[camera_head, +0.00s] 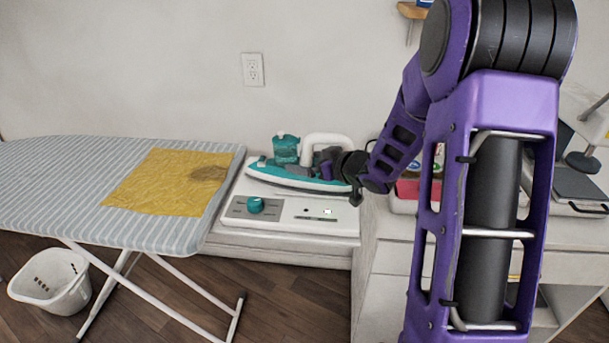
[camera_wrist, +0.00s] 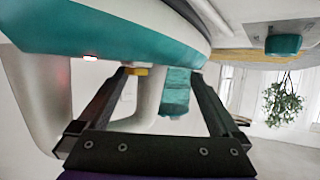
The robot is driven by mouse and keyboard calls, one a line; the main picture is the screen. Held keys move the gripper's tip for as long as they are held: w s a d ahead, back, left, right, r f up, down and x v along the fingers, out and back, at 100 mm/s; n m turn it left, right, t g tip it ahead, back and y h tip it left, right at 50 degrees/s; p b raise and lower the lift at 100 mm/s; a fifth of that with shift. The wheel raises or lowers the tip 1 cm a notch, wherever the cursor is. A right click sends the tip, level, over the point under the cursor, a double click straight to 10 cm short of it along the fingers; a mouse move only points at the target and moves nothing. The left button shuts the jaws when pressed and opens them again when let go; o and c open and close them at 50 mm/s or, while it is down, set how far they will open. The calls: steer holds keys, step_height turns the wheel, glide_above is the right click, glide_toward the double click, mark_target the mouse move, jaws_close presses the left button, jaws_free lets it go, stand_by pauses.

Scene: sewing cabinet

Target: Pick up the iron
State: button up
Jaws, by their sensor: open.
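The teal and white iron (camera_head: 272,173) rests on a white base (camera_head: 290,213) with a teal knob, on the low cabinet section beside the ironing board. Its white handle loop (camera_head: 328,138) rises at the top. My gripper (camera_head: 314,163) reaches in from the right, at the iron's upper side below the handle, and partly covers it. In the wrist view the iron's body (camera_wrist: 110,35) fills the top. My gripper (camera_wrist: 165,74) is open there, and a white handle part (camera_wrist: 152,95) shows between its fingers. Contact cannot be told.
The striped ironing board (camera_head: 60,185) with a stained yellow cloth (camera_head: 165,180) stands at left. A white basket (camera_head: 50,280) is on the floor.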

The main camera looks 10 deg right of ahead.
steer(key=shift+w, duration=0.1)
steer(key=shift+c, duration=0.2)
jaws_close()
steer(key=shift+a, duration=0.1)
stand_by(1.0)
steer(key=shift+r, duration=0.1)
